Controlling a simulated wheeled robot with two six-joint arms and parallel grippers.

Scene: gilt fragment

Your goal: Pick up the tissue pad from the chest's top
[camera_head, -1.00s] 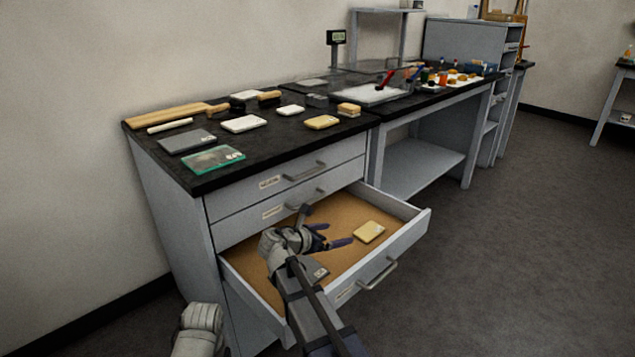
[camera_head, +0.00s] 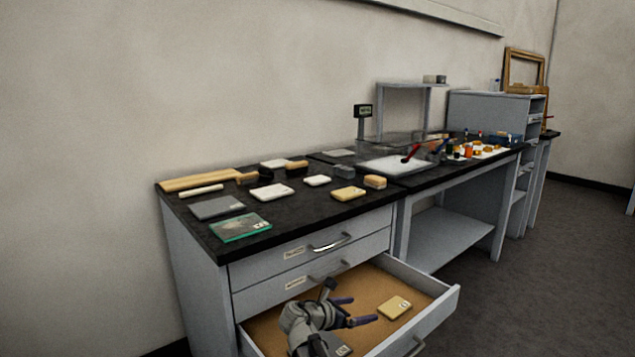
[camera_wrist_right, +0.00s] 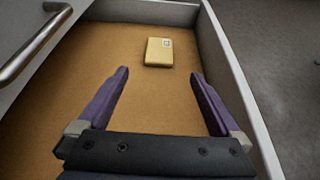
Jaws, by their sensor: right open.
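Several pale pads lie on the chest's black top (camera_head: 300,212): a large white pad (camera_head: 271,192), a smaller white pad (camera_head: 317,181), another white pad (camera_head: 274,163) at the back and a yellowish pad (camera_head: 348,194). I cannot tell which is the tissue pad. My right gripper (camera_head: 362,309) is open and empty, low over the open drawer, well below the top. In the right wrist view its fingers (camera_wrist_right: 160,74) point toward a yellow pad (camera_wrist_right: 158,52) on the drawer floor, with nothing between them. My left gripper is out of view.
The open drawer (camera_head: 445,293) juts out below two shut drawers. A wooden board (camera_head: 205,180), a grey slab (camera_head: 215,207), a green-edged glass plate (camera_head: 240,228) and a tan block (camera_head: 375,181) crowd the top. A bench with a white tray (camera_head: 393,166) adjoins at right.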

